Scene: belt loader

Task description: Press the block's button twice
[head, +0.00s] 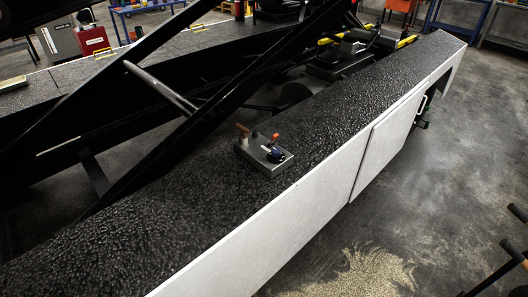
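The block (262,163) is a small grey box lying on the black textured top of the loader, near its white side panel. A reddish-brown upright part (243,131) stands at its left end. A dark round knob-like part (275,155) sits toward its right end, with a small orange-red part (276,137) above it. I cannot tell which of these is the button, or whether it is pressed. No gripper can be made out with certainty, and nothing is seen touching the block.
Black diagonal beams (225,85) rise behind and left of the block. The black loader top (130,235) is clear around it. The white side panel (290,225) drops to the concrete floor. Dark rods with tan ends (506,243) show at lower right. Pale granules (365,275) lie on the floor.

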